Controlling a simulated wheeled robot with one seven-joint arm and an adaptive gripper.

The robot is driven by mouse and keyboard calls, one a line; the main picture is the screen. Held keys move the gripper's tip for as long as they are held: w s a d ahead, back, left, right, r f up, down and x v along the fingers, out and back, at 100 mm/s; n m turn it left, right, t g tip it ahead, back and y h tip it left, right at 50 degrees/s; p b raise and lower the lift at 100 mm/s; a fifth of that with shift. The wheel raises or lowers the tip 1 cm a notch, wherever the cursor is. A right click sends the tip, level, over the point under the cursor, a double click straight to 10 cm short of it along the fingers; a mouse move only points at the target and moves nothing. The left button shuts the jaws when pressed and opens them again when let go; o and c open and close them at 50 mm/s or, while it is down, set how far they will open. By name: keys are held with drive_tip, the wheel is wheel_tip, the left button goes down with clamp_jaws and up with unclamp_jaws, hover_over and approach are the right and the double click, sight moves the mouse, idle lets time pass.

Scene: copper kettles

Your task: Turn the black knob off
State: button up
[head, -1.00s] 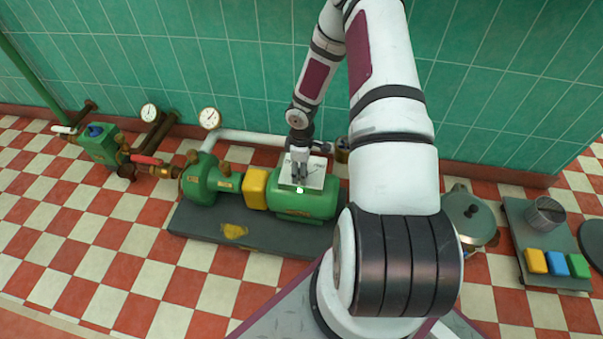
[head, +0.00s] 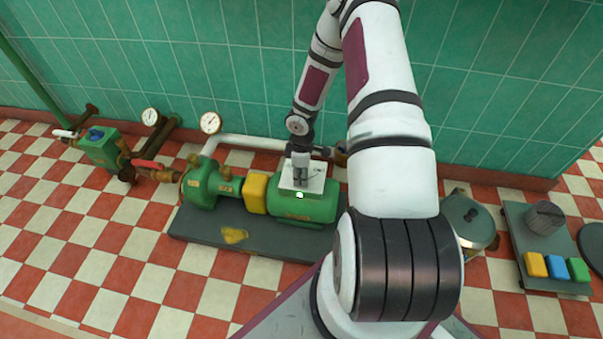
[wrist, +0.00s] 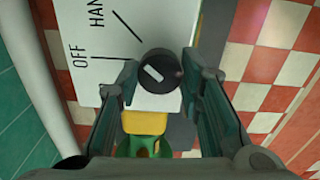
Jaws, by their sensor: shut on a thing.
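The black knob (wrist: 157,72) is on a white panel (wrist: 92,88) lettered OFF and HAND, each with a black line. The knob's short white mark slants toward the upper left, roughly between the OFF and HAND lines. My gripper (wrist: 160,73) has one finger on each side of the knob and is shut on it. In the head view, my gripper (head: 300,182) is over the white panel (head: 316,183) on top of the green pump motor (head: 302,206), hiding the knob there.
A yellow block (head: 256,191) and green pump (head: 203,183) stand left of the motor on a dark base (head: 205,228). A white pipe (head: 250,140) runs behind.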

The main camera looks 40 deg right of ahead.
drive_tip(key=n+p, duration=0.3)
drive_tip(key=n, duration=0.1)
drive_tip(key=shift+r+n+p, duration=0.15)
drive_tip(key=shift+n+p, duration=0.15)
drive_tip(key=shift+p, duration=0.1)
drive_tip(key=shift+n+p, duration=0.95)
drive_tip(key=shift+n, duration=0.65)
drive_tip(key=o, duration=1.2)
drive_tip(key=shift+c, duration=0.2)
wheel_tip(320, 180, up, 12)
